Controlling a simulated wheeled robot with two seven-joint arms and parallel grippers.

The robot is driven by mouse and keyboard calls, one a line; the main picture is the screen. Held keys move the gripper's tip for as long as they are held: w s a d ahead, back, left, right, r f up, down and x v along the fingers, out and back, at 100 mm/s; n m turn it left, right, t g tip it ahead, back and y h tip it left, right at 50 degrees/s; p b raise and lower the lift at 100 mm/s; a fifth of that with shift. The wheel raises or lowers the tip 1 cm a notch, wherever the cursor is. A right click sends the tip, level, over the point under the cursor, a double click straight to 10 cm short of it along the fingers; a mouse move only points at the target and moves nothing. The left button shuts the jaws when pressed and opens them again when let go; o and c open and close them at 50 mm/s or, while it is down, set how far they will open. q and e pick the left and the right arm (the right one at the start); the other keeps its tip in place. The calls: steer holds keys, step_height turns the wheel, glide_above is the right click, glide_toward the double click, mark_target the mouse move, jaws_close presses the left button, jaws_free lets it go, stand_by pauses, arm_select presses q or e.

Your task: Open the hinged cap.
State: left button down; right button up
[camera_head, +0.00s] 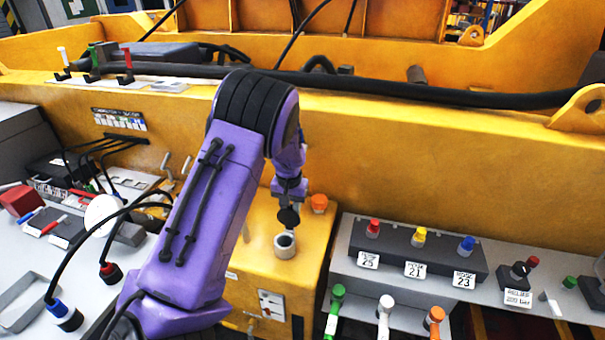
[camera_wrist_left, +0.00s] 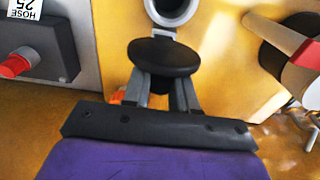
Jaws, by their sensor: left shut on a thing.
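The hinged cap is a black round disc (camera_head: 289,218) just behind and above a grey filler neck (camera_head: 285,244) on a yellow box. The cap stands tilted up off the neck, and the neck's dark opening shows. My left gripper (camera_head: 290,200) points down and is shut on the cap. In the left wrist view the cap (camera_wrist_left: 165,57) sits between the fingers of the gripper (camera_wrist_left: 163,80), with the neck's rim (camera_wrist_left: 172,14) at the top edge. The hinge itself is hidden. My right gripper is not in view.
An orange knob (camera_head: 319,203) is close to the right of the gripper. A grey panel with coloured, labelled couplings (camera_head: 420,258) lies to the right. A bench with hoses and fittings (camera_head: 60,260) is at left. A yellow beam (camera_head: 430,160) stands behind.

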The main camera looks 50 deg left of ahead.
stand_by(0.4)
arm_select(q)
steer(key=c, duration=1)
jaws_free()
steer(key=shift+o, duration=0.4)
steer(key=shift+w+f, duration=0.1)
step_height(320, 180, up, 10)
steer(key=shift+d+b, duration=0.1)
steer(key=shift+b, duration=1.1)
steer(key=shift+r, duration=0.25)
